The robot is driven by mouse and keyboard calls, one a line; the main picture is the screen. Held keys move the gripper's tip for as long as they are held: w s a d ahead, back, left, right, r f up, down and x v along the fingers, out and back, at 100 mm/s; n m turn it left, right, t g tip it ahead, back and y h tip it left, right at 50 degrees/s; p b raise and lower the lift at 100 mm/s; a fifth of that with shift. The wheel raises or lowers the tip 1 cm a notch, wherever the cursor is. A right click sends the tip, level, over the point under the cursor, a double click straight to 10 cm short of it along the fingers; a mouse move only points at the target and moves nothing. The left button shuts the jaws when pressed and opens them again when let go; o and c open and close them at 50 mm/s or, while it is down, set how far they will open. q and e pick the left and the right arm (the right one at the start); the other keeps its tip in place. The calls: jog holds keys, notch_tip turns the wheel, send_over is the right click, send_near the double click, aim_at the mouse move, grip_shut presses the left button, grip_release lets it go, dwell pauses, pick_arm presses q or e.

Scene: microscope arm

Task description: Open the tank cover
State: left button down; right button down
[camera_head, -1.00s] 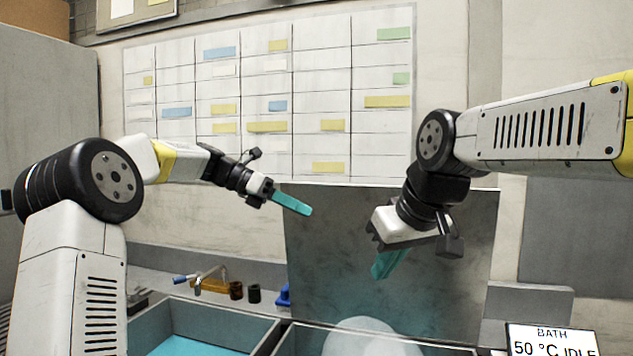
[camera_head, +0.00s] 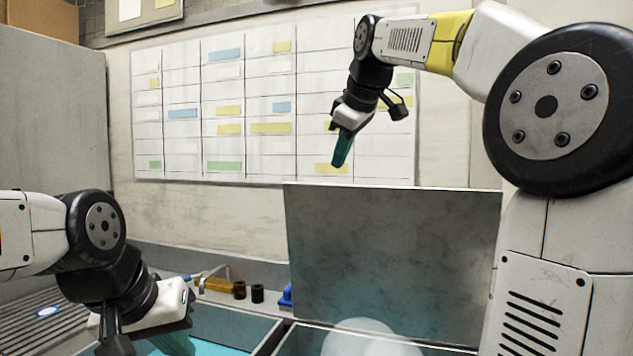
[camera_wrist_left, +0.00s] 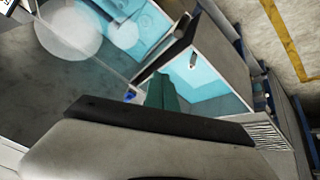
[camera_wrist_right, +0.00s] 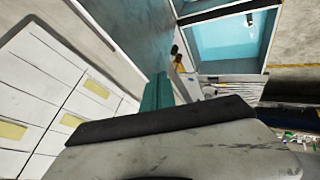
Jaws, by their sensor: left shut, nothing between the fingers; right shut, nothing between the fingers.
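The tank cover (camera_head: 390,255) is a grey panel standing upright at the back of the tank (camera_head: 292,340), so the tank is open, with pale steam rising from it. The cover also shows in the left wrist view (camera_wrist_left: 60,105) and as a dark panel in the right wrist view (camera_wrist_right: 138,30). My right gripper (camera_head: 342,153) has teal fingers and is shut and empty, above the cover's top edge in the picture, apart from it. My left gripper (camera_head: 175,343) is shut and empty, low at the left over the neighbouring basin, apart from the cover.
A second basin with blue liquid (camera_head: 235,325) adjoins the tank at left. Behind it, on a ledge, are a brown block (camera_head: 215,284), small dark jars (camera_head: 257,293) and a blue item (camera_head: 286,296). A wall chart (camera_head: 235,110) hangs behind. The space before the cover is clear.

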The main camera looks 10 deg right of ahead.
send_near(328, 189)
jog(key=shift+s+f+x, duration=0.1)
jog(key=shift+s+x, duration=0.05)
jog(key=shift+x, duration=1.3)
jog(key=shift+s+f+x, duration=0.15)
jog(key=shift+s+x, duration=0.05)
jog(key=shift+x, duration=1.3)
jog(key=shift+w+a, duration=0.1)
jog(key=shift+w+r, duration=0.1)
jog(key=shift+w, duration=0.2)
jog(key=w+d, duration=0.4)
jog(key=w, duration=0.4)
jog(key=shift+w+d+r, duration=0.15)
jog(key=shift+w+r, duration=0.05)
jog(key=shift+r, duration=0.25)
